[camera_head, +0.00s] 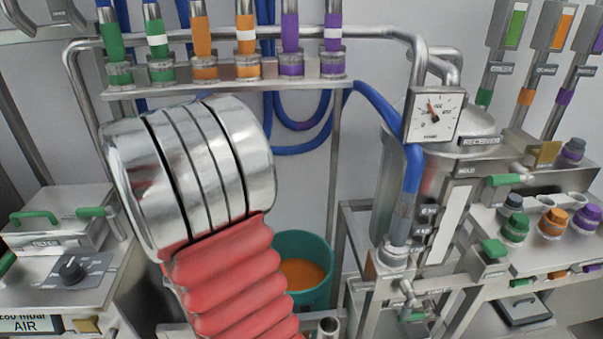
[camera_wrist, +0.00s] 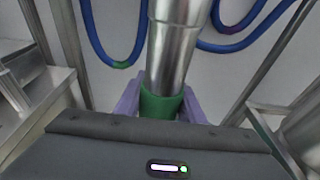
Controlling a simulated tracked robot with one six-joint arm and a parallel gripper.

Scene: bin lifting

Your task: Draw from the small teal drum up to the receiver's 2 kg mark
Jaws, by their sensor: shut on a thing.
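The teal drum (camera_head: 322,277) stands on the floor area behind my arm, with orange material inside; its left side is hidden by my red arm sleeve. In the wrist view my gripper (camera_wrist: 160,103) has purple fingers shut around the green collar of a steel tube (camera_wrist: 172,50). The tube's lower end is hidden. The gripper is hidden in the head view.
A rack (camera_head: 225,85) holds several tubes with green, orange and purple bands. A blue hose (camera_head: 411,165) runs to the receiver. Coloured knobs (camera_head: 553,223) and green-handled valves (camera_head: 494,249) sit at the right. A filter box (camera_head: 60,219) and an AIR panel (camera_head: 40,322) are at the left.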

